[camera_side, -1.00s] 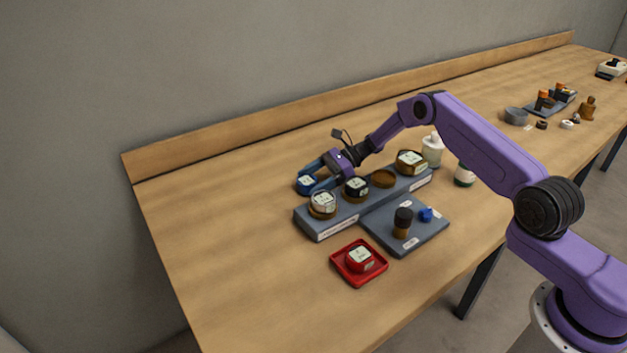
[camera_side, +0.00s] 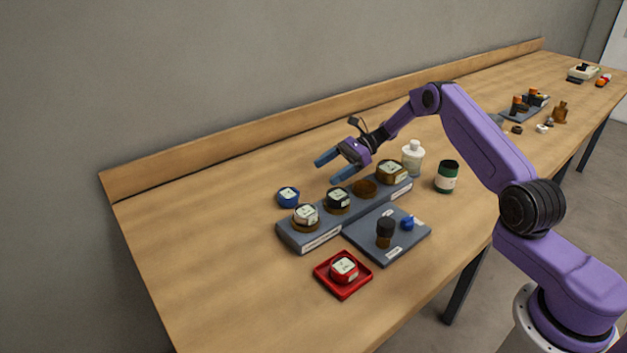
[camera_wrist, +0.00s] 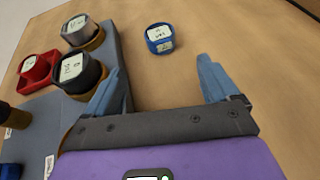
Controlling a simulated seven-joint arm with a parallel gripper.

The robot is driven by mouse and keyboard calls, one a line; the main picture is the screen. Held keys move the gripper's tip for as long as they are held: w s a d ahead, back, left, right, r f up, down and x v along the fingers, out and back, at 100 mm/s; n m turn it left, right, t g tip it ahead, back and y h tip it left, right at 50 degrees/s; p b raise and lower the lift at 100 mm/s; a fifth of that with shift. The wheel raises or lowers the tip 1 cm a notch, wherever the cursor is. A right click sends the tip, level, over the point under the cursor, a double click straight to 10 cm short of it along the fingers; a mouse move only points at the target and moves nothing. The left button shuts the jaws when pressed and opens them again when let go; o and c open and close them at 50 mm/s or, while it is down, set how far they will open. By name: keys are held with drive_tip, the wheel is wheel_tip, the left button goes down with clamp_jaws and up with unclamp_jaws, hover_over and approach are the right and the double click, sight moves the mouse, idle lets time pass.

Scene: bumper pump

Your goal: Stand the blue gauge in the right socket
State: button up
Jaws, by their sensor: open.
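The blue gauge (camera_side: 288,197) stands on the wood table, behind the left end of the grey socket rack (camera_side: 322,231), with its pale face up. It also shows in the wrist view (camera_wrist: 159,38), ahead of my fingertips and apart from them. My gripper (camera_side: 330,170) is open and empty, above the table behind the rack, to the right of the blue gauge. The rack holds a white-faced gauge (camera_side: 305,217) at left, a black gauge (camera_side: 338,200), an empty brown socket (camera_side: 364,188) and a brass-coloured gauge (camera_side: 392,172) at the right end.
A grey plate (camera_side: 402,246) with a black-topped knob (camera_side: 385,232) and a small blue part (camera_side: 407,223) lies before the rack. A red tray (camera_side: 343,290) holds a red gauge (camera_side: 344,268). A white bottle (camera_side: 413,158) and green jar (camera_side: 447,177) stand right. The table's left is clear.

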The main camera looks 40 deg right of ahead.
idle(0.4)
drive_tip(key=w+a+r+g+h, duration=0.2)
drive_tip(key=a+r+g+h, duration=0.1)
drive_tip(key=a+r+h, duration=1)
drive_tip(key=y, duration=0.1)
hover_over(288, 192)
drive_tip(key=f, duration=1)
drive_tip(key=shift+s+d+f, duration=0.1)
drive_tip(key=shift+s+f, duration=0.15)
drive_tip(key=shift+f, duration=0.1)
drive_tip(key=shift+w+f, duration=0.2)
drive_tip(key=shift+f, duration=2.45)
drive_tip(key=shift+r, duration=0.1)
drive_tip(key=c, duration=1.3)
